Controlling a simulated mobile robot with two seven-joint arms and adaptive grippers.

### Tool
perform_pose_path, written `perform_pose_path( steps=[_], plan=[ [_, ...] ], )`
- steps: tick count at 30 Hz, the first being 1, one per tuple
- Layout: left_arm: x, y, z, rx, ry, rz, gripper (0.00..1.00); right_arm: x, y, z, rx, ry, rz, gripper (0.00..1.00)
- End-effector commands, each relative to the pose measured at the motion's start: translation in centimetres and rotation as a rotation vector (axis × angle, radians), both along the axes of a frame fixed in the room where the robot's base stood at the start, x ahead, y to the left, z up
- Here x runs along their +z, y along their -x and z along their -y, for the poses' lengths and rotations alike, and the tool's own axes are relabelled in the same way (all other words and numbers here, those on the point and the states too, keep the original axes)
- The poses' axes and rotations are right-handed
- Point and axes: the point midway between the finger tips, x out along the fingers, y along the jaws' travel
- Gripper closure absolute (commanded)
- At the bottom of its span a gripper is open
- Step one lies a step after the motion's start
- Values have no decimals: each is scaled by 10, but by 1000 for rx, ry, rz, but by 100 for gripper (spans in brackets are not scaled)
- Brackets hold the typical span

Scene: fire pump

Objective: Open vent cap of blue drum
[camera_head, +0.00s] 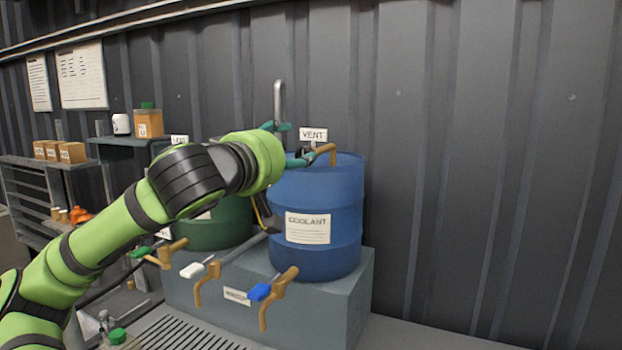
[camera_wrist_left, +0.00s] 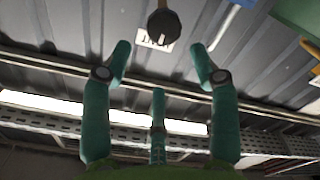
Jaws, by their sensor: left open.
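The blue drum (camera_head: 318,205) with a "COOLANT" label stands on a grey plinth. A "VENT" sign (camera_head: 313,134) shows just above its top. My left gripper (camera_head: 300,143) is at the drum's top, with teal fingers spread apart and empty. In the left wrist view, a dark round cap (camera_wrist_left: 163,26), which looks like the vent cap, lies beyond the open fingertips (camera_wrist_left: 161,46), roughly centred between them. Whether any finger touches it cannot be told. In the head view my wrist and fingers largely hide the cap. My right gripper is not in view.
A tan elbow pipe (camera_head: 327,149) stands on the drum's top, close to a finger. A green drum (camera_head: 218,226) is left of the blue one, partly behind my arm. Taps with white (camera_head: 192,270) and blue (camera_head: 260,291) handles stick out in front. A corrugated wall stands behind.

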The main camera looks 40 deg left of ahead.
Motion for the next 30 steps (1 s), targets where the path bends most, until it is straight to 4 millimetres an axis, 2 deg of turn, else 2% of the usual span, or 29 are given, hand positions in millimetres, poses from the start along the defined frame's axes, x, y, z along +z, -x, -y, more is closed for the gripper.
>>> perform_pose_path(
  steps=[1, 3, 8, 11, 19, 24, 30],
  plan=[
    [-14, 0, 0, 0, 0, 1, 40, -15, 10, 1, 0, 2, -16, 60],
    [-21, 0, 0, 0, 0, 1, 40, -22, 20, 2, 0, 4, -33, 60],
    [-21, -5, -1, -2, 3, 0, 40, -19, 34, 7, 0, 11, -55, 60],
    [-18, -15, -5, -2, 6, -2, 40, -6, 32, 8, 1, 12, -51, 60],
    [-17, -51, -16, -2, 6, 0, 40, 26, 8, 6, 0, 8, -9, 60],
    [-20, -65, -20, -1, 3, 1, 40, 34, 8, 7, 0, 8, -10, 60],
    [-22, -68, -21, -1, 0, 0, 40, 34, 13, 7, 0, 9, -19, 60]
  ],
)
